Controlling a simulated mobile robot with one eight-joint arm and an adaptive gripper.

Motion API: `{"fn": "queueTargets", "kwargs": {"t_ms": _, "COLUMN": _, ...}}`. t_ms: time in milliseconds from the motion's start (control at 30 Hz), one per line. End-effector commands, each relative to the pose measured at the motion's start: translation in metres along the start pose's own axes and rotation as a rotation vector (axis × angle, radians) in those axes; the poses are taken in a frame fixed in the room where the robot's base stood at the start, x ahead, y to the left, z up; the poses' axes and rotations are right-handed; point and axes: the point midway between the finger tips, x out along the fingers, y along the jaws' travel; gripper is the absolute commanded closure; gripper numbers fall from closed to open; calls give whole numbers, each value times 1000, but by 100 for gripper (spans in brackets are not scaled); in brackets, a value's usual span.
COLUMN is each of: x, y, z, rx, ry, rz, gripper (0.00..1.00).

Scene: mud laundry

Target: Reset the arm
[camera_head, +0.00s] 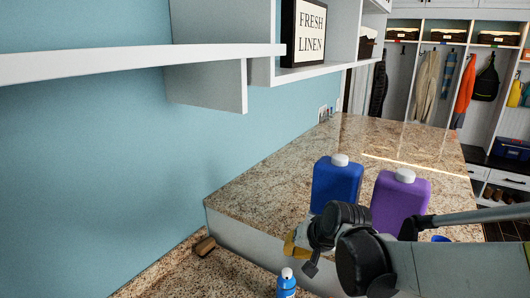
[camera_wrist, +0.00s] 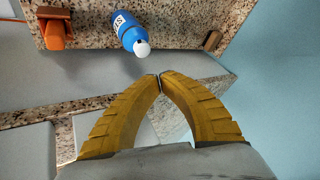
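My arm reaches in from the right in the head view, in front of the raised granite counter. My gripper (camera_head: 292,246) shows there as a small patch of yellow, partly hidden behind my wrist. In the wrist view the two yellow fingers of my gripper (camera_wrist: 160,78) curve together and their tips meet. Nothing shows between them. A blue bottle with a white cap (camera_head: 286,285) also shows at the bottom edge of the head view.
A blue jug (camera_head: 336,186) and a purple jug (camera_head: 400,200) stand on the raised counter (camera_head: 270,180) beside my arm. A brown block (camera_head: 204,246) lies on the lower counter. An orange object (camera_wrist: 55,30) shows in the wrist view. White shelves (camera_head: 140,62) overhang the left.

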Motion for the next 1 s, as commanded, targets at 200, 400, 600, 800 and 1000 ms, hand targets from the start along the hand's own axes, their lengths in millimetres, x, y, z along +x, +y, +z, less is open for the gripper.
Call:
{"fn": "queueTargets", "kwargs": {"t_ms": 200, "x": -42, "y": 41, "z": 47, "rx": -81, "ry": 33, "rz": 83, "gripper": 100}}
{"fn": "queueTargets", "kwargs": {"t_ms": 400, "x": -71, "y": 79, "z": 97, "rx": -161, "ry": 59, "rz": 164, "gripper": 100}}
{"fn": "queueTargets", "kwargs": {"t_ms": 600, "x": -85, "y": 115, "z": 147, "rx": -229, "ry": 75, "rz": 235, "gripper": 100}}
{"fn": "queueTargets", "kwargs": {"t_ms": 800, "x": -90, "y": 134, "z": 172, "rx": -267, "ry": 82, "rz": 275, "gripper": 100}}
{"fn": "queueTargets", "kwargs": {"t_ms": 1000, "x": -92, "y": 137, "z": 175, "rx": -275, "ry": 84, "rz": 282, "gripper": 100}}
